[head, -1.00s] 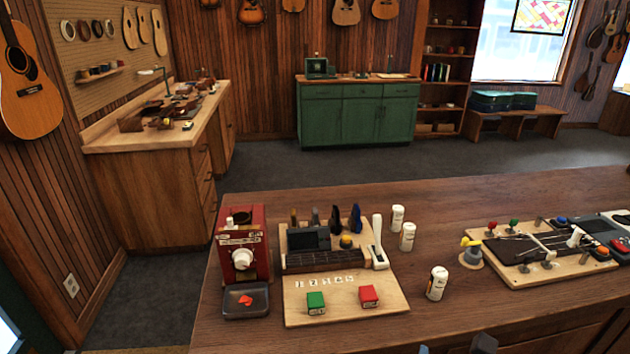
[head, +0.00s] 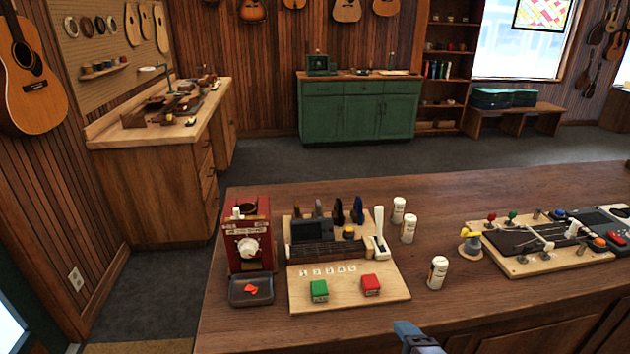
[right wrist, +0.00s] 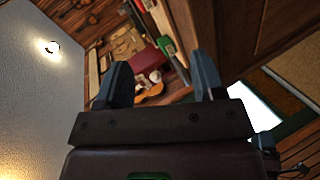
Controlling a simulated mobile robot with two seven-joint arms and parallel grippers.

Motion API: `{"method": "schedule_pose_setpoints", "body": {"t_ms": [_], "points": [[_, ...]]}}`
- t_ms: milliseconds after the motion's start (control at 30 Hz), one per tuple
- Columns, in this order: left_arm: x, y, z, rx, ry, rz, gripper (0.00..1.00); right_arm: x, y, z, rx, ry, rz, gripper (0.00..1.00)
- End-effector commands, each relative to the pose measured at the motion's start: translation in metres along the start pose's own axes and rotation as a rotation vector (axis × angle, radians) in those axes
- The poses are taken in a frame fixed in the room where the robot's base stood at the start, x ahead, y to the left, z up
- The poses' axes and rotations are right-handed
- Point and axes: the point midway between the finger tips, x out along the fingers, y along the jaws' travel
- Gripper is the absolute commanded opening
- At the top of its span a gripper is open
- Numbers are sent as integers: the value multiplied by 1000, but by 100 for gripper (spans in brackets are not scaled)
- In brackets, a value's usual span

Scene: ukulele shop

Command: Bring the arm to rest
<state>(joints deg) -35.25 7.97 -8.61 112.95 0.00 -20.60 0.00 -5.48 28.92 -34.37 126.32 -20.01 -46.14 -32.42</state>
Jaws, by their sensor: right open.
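My right gripper (right wrist: 160,82) is open in the right wrist view, its two blue-grey fingers wide apart with nothing between them. In the head view, a blue-grey part of a gripper (head: 414,336) shows at the bottom edge, in front of the counter's near edge; the rest is cut off by the frame. It touches none of the things on the counter. My left gripper cannot be made out in the head view.
The wooden counter (head: 330,190) carries a red machine (head: 249,235) with a dark tray, a board (head: 390,298) with green and red blocks, several white bottles, and a second board (head: 520,268) at right.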

Motion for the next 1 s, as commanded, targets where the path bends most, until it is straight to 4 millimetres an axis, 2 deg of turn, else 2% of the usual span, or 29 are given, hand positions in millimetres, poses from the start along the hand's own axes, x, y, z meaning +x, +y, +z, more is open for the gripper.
{"method": "schedule_pose_setpoints", "body": {"t_ms": [33,167,300,400,533,600,700,800,1000], "points": [[1,0,1,1,0,0,62,4,-8,5,143,15,-4,63],[3,0,4,2,-1,0,62,9,-28,25,540,45,-2,63],[6,0,6,2,2,0,62,4,-64,67,977,17,25,63],[8,0,6,3,6,0,62,-10,-98,100,1164,-51,54,63],[9,1,7,3,10,1,62,-35,-143,135,1268,-182,68,63],[10,1,7,4,11,1,62,-48,-161,145,1296,-237,71,63],[11,1,7,4,12,1,62,-62,-178,148,1318,-277,65,63],[11,1,7,4,13,1,62,-68,-186,148,1322,-293,56,63],[11,1,7,4,14,1,62,-69,-187,148,1320,-295,53,63]]}}
